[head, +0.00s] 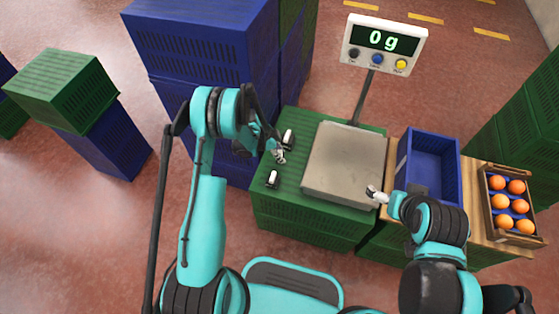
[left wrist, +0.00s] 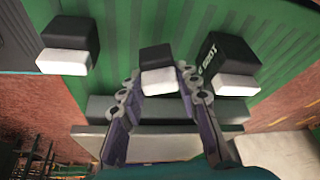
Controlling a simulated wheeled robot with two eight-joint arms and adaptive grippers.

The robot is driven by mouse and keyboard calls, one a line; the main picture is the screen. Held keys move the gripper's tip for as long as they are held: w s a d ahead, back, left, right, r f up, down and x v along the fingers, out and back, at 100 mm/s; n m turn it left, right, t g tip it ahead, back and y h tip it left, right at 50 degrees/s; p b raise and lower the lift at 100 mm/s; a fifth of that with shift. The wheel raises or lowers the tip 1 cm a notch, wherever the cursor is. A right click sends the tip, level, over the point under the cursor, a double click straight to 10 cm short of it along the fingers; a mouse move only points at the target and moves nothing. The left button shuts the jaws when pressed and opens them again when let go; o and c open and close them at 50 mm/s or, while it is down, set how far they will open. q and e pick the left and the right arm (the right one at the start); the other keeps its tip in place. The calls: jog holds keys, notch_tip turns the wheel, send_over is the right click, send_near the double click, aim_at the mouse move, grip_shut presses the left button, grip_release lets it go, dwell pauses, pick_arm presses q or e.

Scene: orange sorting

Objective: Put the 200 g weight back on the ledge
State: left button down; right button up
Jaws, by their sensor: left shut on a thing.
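My left gripper (head: 278,153) is over the green ledge (head: 262,205) left of the scale. In the left wrist view its fingers (left wrist: 158,88) are shut on a small black and white weight (left wrist: 157,58). No mark on this weight can be read, and I cannot tell whether it touches the ledge. Two similar weights stand on the ledge, one on each side of it: one (head: 271,178) nearer me and one (head: 288,137) farther away. In the left wrist view the right-hand one (left wrist: 235,62) bears partly readable lettering. My right gripper (head: 376,195) is at the scale's right front edge; its opening is unclear.
The scale plate (head: 343,160) is bare and its display (head: 385,40) reads 0 g. An empty blue crate (head: 433,152) and a box of oranges (head: 511,200) stand to the right. Tall blue crates (head: 200,45) rise behind my left arm.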

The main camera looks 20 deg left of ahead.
pick_arm(q)
notch_tip(320, 180, down, 3)
jog(key=shift+f+b, duration=0.2)
jog(key=shift+b, duration=0.45)
jog(key=shift+r, duration=0.1)
jog(key=c, duration=1.1)
grip_release()
